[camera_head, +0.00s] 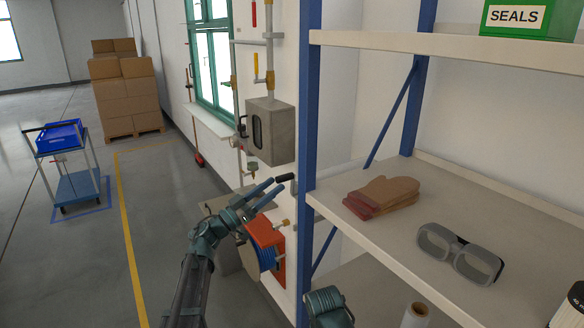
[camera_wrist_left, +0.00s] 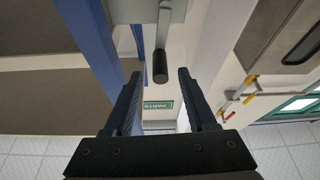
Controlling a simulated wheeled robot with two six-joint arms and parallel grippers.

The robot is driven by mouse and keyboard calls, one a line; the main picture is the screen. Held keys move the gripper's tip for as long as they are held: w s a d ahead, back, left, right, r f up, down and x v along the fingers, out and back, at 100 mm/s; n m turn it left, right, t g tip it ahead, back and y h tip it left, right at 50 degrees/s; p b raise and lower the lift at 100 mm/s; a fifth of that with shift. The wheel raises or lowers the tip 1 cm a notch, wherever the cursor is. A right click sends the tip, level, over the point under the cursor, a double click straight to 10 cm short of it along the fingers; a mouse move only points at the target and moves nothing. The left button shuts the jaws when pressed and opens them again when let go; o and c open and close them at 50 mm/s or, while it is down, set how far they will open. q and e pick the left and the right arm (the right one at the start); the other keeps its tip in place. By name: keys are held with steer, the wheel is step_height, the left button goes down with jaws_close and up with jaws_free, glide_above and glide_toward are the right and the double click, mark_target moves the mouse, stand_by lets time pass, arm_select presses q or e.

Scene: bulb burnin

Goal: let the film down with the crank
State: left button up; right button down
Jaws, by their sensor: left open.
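The crank shows its black handle (camera_head: 285,177) beside the blue shelf post in the head view. In the left wrist view the black handle (camera_wrist_left: 160,67) hangs on a metal crank arm (camera_wrist_left: 163,25). My left gripper (camera_head: 273,188) is open, with its fingertips close to the handle. In the left wrist view the handle lines up with the gap between the fingertips (camera_wrist_left: 159,74); I cannot tell whether it is between them or just beyond. Nothing is held. I cannot make out the film.
The blue shelf post (camera_head: 310,110) stands just right of the handle. The shelf holds gloves (camera_head: 382,195) and goggles (camera_head: 460,252). A grey wall box (camera_head: 270,130) is above, and an orange hose reel (camera_head: 266,240) is below, near my left arm. Open floor lies left.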

mark_target(292, 174)
arm_select(q)
steer(key=p+x, duration=0.2)
steer(key=x, duration=0.6)
steer(key=shift+c, duration=0.4)
jaws_close()
stand_by(0.9)
